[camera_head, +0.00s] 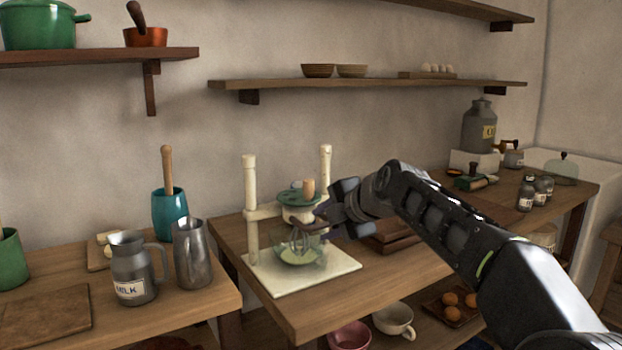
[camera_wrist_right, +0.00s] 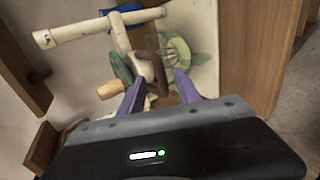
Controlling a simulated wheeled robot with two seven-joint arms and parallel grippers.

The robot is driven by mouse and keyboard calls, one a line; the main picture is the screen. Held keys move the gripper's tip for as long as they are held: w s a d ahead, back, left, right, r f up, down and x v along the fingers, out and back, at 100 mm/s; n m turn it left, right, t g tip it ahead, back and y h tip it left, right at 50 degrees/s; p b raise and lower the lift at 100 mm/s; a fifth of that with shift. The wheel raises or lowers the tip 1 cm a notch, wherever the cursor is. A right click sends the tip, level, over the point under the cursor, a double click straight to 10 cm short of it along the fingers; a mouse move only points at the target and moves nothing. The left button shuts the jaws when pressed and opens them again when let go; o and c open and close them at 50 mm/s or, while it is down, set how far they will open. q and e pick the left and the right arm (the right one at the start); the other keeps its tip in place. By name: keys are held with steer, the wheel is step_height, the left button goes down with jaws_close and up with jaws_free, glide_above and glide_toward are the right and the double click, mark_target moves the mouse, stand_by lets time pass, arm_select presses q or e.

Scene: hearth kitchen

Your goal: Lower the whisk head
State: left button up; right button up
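The whisk stand has two cream posts joined by a crossbar, on a pale base board (camera_head: 340,277). The whisk head (camera_head: 299,198), with a green disc and a wooden knob, sits at the crossbar. Its wire whisk (camera_wrist_right: 172,58) hangs at the glass bowl (camera_head: 300,253) on the board; how deep it reaches is hard to tell. My right gripper (camera_head: 322,226) is at the head's right side. In the wrist view, its purple fingers (camera_wrist_right: 160,80) are apart, with a dark brown handle (camera_wrist_right: 157,68) between them; contact is unclear. My left gripper is not in view.
A milk jug (camera_head: 133,270), a metal pitcher (camera_head: 191,255) and a teal crock (camera_head: 170,214) stand on the left table. Stacked brown boards (camera_head: 395,238) lie behind my right wrist. A shelf (camera_head: 370,86) runs above. The table's front left corner is clear.

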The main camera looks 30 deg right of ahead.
steer(key=shift+v, duration=2.2)
